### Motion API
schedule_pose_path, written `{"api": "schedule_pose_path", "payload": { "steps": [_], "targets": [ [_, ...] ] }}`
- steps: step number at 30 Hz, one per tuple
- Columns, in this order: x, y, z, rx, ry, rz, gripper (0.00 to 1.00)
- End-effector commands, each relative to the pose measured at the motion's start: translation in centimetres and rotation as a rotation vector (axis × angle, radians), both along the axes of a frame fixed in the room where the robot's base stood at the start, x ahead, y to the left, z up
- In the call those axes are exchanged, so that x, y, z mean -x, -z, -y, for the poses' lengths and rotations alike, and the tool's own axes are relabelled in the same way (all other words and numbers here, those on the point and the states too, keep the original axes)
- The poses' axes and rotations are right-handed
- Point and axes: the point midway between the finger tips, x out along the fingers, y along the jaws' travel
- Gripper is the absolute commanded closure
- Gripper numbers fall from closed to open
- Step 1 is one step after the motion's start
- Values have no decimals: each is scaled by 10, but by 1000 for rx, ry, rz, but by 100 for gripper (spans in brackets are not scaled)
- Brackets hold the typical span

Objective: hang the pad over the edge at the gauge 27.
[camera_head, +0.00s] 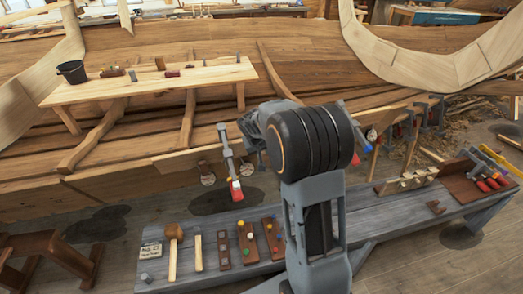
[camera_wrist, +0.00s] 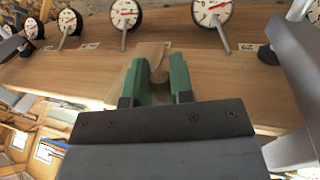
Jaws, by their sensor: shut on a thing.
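In the wrist view my gripper (camera_wrist: 160,72), with green fingers, is shut on a tan pad (camera_wrist: 150,50). The pad lies against or just in front of a wooden plank (camera_wrist: 230,75); I cannot tell whether it touches. Several round white gauges with red needles stand along the plank, one above left of the pad (camera_wrist: 125,14) and one above right (camera_wrist: 212,12). Small paper labels (camera_wrist: 88,46) sit beside them, too small to read, so I cannot tell which is 27. In the head view my arm hides the gripper and pad.
A grey clamp with a red end (camera_head: 230,165) hangs on the plank left of my arm. More clamps (camera_head: 425,115) crowd the plank to the right. A grey bench (camera_head: 200,225) with mallets and small blocks stands in front. A plank table (camera_head: 150,80) stands behind.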

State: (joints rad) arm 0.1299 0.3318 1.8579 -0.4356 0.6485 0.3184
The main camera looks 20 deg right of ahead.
Motion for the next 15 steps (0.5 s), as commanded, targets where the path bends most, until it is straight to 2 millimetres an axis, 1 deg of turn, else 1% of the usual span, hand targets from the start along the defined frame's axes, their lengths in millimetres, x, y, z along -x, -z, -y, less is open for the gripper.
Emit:
{"api": "schedule_pose_path", "payload": {
  "steps": [3,4,12,13,15],
  "targets": [
    [-1,3,0,0,0,0,100],
    [-1,2,0,0,0,0,76],
    [0,2,0,0,0,-1,51],
    [0,2,0,0,0,-1,49],
    [0,2,0,0,0,-1,49]
  ]
}}
